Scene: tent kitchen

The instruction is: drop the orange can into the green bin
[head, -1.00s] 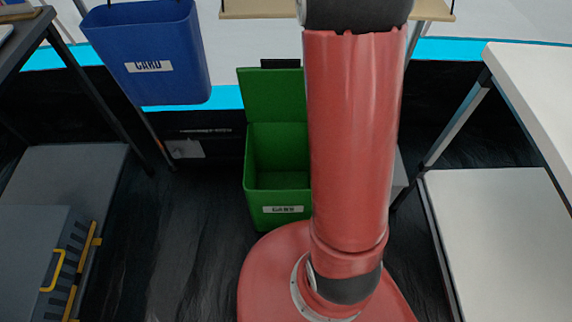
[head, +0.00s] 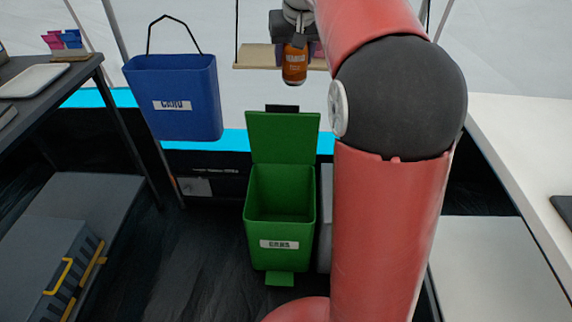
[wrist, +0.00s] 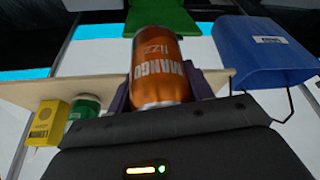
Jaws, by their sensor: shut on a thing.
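The orange can (head: 295,66) is held in my gripper (head: 295,48), high above and behind the green bin in the head view. In the wrist view the orange can (wrist: 161,66) reads "MANGO fizz" and sits between the fingers of my gripper (wrist: 160,95), which are shut on it. The green bin (head: 280,225) stands on the floor with its lid raised at the back and its opening showing. Its green lid also shows in the wrist view (wrist: 160,17), beyond the can. The can is apart from the bin.
A blue bin (head: 175,95) hangs to the left of the green one. A wooden shelf (head: 257,56) hangs behind the can; a yellow carton (wrist: 47,122) and a green can (wrist: 84,107) show in the wrist view. A white table (head: 525,150) stands at right.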

